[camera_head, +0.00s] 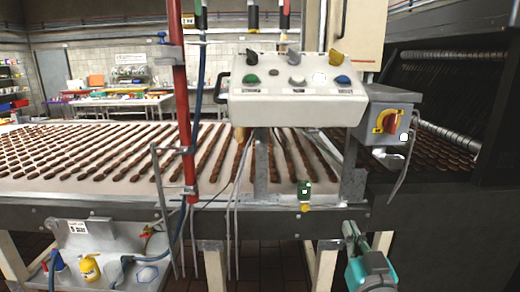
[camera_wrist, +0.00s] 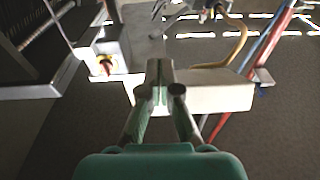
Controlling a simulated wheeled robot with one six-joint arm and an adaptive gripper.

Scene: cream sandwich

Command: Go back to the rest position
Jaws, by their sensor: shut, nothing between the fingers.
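My gripper (camera_head: 355,236) is at the lower right of the head view, a teal body with grey and green fingers pointing up. It stands in front of the conveyor frame, below and apart from the control panel (camera_head: 296,103). In the wrist view my gripper (camera_wrist: 160,78) is in the middle, its fingers together and empty. Behind the fingertips is a pale box (camera_wrist: 210,92); I cannot tell how far off it is.
The conveyor (camera_head: 85,160) carries rows of brown biscuits. A grey switch box (camera_head: 385,130) with a yellow-and-red knob hangs right of the panel. A red post (camera_head: 182,90) stands left. A dark machine (camera_head: 450,225) fills the right side. Work tables (camera_head: 122,104) stand far back.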

